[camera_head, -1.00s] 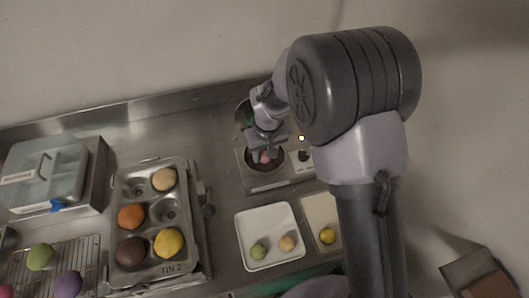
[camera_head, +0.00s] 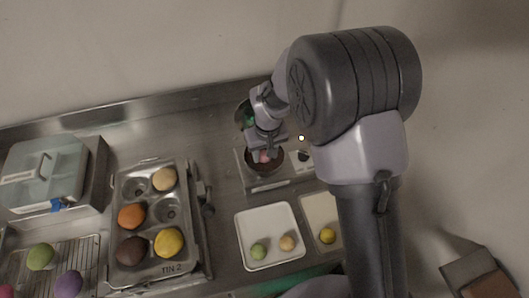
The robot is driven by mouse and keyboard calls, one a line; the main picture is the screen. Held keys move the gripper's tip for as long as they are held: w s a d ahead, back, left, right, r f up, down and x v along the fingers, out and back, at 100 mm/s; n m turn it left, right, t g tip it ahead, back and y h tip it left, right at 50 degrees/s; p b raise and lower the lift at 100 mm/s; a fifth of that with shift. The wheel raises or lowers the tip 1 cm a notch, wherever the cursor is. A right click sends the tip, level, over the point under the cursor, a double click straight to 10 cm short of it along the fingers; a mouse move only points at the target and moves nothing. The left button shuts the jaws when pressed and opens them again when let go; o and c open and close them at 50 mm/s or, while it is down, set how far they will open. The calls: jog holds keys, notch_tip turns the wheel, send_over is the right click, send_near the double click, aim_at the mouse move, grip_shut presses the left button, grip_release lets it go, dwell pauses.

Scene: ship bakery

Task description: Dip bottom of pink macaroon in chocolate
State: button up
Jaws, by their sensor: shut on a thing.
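A muffin tin (camera_head: 159,276) marked TIN 2 holds several macaroons at left. A white tray (camera_head: 245,225) holds green and tan macaroons; another tray (camera_head: 318,207) holds a yellow one. A lidded box (camera_head: 48,170) and a cooling rack (camera_head: 98,250) stand far left.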

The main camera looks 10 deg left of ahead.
jog(key=shift+r+p, duration=1.1)
jog(key=shift+r, duration=0.65)
notch_tip(320, 180, up, 6)
jog(key=p, duration=0.4)
jog(key=shift+r, duration=0.1)
